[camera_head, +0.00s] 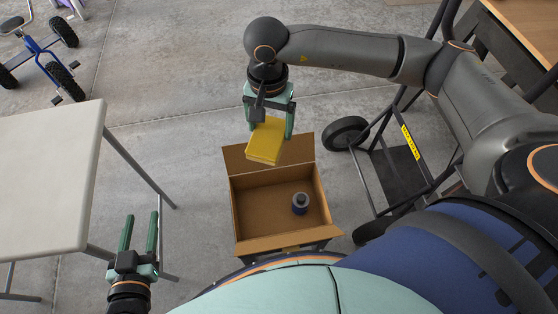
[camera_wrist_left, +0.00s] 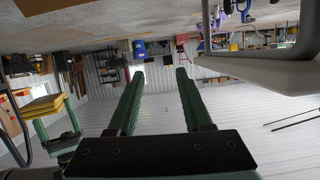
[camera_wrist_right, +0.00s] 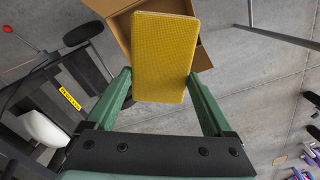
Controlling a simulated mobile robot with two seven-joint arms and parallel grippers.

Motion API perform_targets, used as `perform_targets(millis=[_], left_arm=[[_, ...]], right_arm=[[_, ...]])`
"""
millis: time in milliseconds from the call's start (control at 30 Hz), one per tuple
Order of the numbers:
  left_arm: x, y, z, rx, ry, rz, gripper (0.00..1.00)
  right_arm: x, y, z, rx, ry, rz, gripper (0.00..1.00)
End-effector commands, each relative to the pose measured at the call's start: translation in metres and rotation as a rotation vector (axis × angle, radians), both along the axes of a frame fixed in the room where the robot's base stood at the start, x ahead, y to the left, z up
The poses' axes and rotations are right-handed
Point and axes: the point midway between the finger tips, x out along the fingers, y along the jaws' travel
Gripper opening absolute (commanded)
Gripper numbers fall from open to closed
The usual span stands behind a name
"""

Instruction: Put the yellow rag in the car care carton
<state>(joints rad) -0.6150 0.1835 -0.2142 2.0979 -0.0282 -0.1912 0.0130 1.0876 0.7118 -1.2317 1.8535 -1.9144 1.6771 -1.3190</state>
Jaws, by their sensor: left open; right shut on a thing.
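The yellow rag (camera_head: 266,141) is a folded block held by my right gripper (camera_head: 269,128), above the far side of the carton. In the right wrist view the yellow rag (camera_wrist_right: 165,57) sits between the two fingers and partly hides the carton (camera_wrist_right: 118,9). My left gripper (camera_head: 139,230) is open and empty, left of the carton, near the table. The left wrist view shows its fingers (camera_wrist_left: 160,95) apart with nothing between them.
A white table (camera_head: 45,180) stands at the left. A hand truck (camera_head: 398,158) with black wheels is right of the carton. A wooden bench (camera_head: 530,25) is at the upper right, and a blue tricycle (camera_head: 45,50) at the upper left. The concrete floor beyond the carton is clear.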

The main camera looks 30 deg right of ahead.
Motion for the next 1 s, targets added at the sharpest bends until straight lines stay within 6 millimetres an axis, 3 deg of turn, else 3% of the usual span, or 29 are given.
perform_targets(millis=[33,233,433,800,1000], left_arm=[[0.006,-0.001,-0.003,-0.002,-0.058,-0.01,0.5],[0.018,-0.009,0.03,-0.013,-0.287,-0.046,0.5],[0.017,-0.016,0.062,-0.029,-0.515,-0.087,0.5],[-0.021,-0.029,0.113,-0.063,-0.92,-0.171,0.5],[-0.044,-0.032,0.13,-0.079,-1.063,-0.203,0.5]], right_arm=[[0.002,0.004,-0.032,0.002,0.005,-0.088,0.33],[0.013,0.015,-0.111,-0.001,0.006,-0.479,0.33],[0.017,0.025,-0.192,-0.003,0.006,-0.865,0.33],[0.007,0.04,-0.341,-0.004,0.005,-1.546,0.33],[-0.001,0.044,-0.389,-0.001,0.002,-1.786,0.33]])
